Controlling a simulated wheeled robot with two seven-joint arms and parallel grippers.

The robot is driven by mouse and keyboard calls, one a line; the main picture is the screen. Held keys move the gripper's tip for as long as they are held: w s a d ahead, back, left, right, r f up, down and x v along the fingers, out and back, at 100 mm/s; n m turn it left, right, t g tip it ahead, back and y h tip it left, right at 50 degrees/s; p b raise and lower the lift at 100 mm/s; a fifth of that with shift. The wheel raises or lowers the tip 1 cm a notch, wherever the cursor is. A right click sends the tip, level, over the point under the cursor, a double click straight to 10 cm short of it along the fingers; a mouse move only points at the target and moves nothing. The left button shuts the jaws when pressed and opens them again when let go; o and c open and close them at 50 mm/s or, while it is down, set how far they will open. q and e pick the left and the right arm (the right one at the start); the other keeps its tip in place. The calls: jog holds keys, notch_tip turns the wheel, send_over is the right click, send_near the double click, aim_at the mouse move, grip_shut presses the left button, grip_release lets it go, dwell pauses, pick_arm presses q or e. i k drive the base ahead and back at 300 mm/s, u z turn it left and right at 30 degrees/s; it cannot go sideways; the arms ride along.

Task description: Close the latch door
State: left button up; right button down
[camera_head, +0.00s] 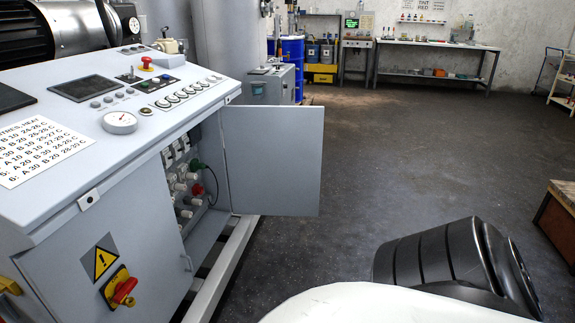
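The latch door (272,160) is a flat grey panel on the front of the grey control cabinet (115,225). It stands wide open, swung out to the right of the opening. Inside the opening several connectors and cables show, among them a green plug (196,165) and a red one (197,189). A small latch piece (89,199) sits on the cabinet edge left of the opening. Neither of my grippers is in view. A white and black part of my own body fills the lower right, apart from the door in the picture.
The cabinet's sloped top carries a gauge (120,122), buttons and a red emergency stop (146,62). A red and yellow rotary switch (122,290) sticks out of its front. A wooden box (560,215) stands at the right edge. The dark floor (400,150) beyond the door is clear.

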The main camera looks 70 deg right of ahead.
aim_at(273, 153)
jog(key=z, duration=2.85)
jog(key=i, duration=6)
jog(key=u, duration=4.3)
jog(key=i, duration=0.5)
jog(key=z, duration=0.05)
